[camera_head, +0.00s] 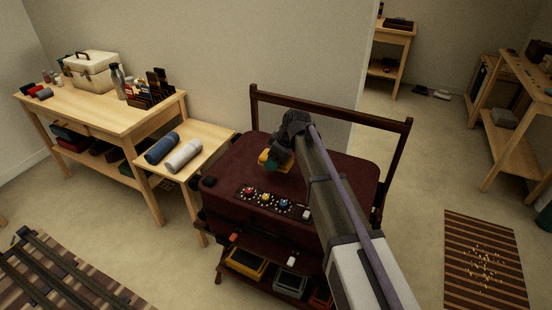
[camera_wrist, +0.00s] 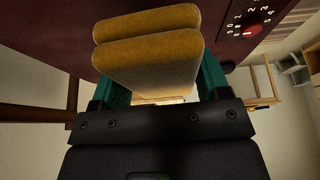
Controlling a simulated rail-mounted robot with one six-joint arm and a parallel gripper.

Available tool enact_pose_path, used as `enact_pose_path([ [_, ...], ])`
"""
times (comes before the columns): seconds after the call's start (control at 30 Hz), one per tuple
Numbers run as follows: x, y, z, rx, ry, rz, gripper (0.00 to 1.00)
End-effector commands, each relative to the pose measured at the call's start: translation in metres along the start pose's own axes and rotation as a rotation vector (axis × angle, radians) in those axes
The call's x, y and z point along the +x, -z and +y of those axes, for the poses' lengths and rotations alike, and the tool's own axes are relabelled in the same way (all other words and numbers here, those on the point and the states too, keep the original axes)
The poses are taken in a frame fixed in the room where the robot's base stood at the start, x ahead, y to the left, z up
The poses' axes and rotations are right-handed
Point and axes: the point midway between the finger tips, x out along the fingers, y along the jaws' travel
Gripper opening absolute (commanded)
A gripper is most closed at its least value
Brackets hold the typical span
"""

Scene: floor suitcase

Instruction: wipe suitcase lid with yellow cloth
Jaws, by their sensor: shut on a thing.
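The dark red suitcase (camera_head: 230,167) rests on a dark wooden stand, its broad lid facing up. Its red surface also fills the upper left of the wrist view (camera_wrist: 45,45). My gripper (camera_head: 273,161) is over the lid, left of its middle. It is shut on the folded, thick yellow cloth (camera_wrist: 150,55), which sits between teal fingers in the wrist view. In the head view the cloth (camera_head: 264,158) is partly hidden by my gripper. I cannot tell whether the cloth touches the lid. My arm hides the lid's right part.
A panel with coloured knobs (camera_head: 262,200) lies along the suitcase's front. A dark rail (camera_head: 330,108) rises behind it. On the left, a low wooden table (camera_head: 207,137) holds two rolls, beside a workbench (camera_head: 100,118). A striped rug (camera_head: 460,270) lies right, with scattered bits.

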Motion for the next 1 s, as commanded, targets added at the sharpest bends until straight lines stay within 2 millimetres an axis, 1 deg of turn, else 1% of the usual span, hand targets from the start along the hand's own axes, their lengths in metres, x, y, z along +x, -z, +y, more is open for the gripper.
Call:
enact_pose_path([
  [0.03, -0.007, 0.003, 0.000, 0.000, 0.000, 0.000, 0.51],
  [0.2, -0.004, 0.001, 0.000, 0.000, 0.000, 0.000, 0.51],
  [0.33, -0.006, 0.002, 0.000, 0.000, 0.000, 0.000, 0.51],
  [0.6, -0.034, 0.014, 0.000, 0.000, 0.000, 0.000, 0.51],
  [1.0, -0.031, 0.013, 0.000, 0.000, 0.000, 0.000, 0.51],
])
